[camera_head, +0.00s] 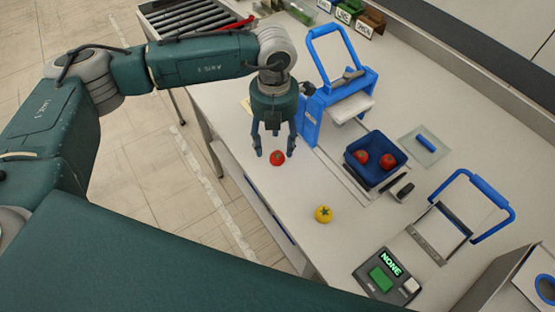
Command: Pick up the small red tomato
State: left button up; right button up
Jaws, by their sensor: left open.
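A small red tomato (277,158) sits on the white counter near its left edge. My left gripper (274,154) points down at it, open, with its fingers on either side of the tomato in the picture. I cannot tell whether the fingers touch it. Two more red tomatoes, one on the left (361,157) and one on the right (387,161), lie in a blue crate (375,179). A yellow tomato (324,214) sits on the counter nearer to me. My right gripper is not in view.
A blue-framed press-like device (312,118) stands just right of my left gripper. A scale with a "NONE" display (384,281) and a blue-handled frame (440,232) are nearer right. A roller conveyor (190,22) is at the back left.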

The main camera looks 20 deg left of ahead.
aim_at(277, 155)
pick_arm(q)
jog(key=f, duration=0.2)
jog(key=shift+w+d+f+b, duration=0.1)
jog(key=shift+w+f+b, duration=0.1)
jog(key=shift+f+b, duration=0.15)
jog(key=f, duration=0.1)
jog(key=f+b, duration=0.1)
jog(key=f, duration=0.2)
jog(key=shift+w+d+b, duration=0.15)
jog(key=shift+w+b, duration=0.1)
jog(key=shift+b, duration=0.15)
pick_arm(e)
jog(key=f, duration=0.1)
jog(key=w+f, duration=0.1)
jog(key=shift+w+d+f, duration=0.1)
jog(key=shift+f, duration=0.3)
pick_arm(q)
jog(key=shift+r, duration=0.1)
jog(key=c, duration=1.1)
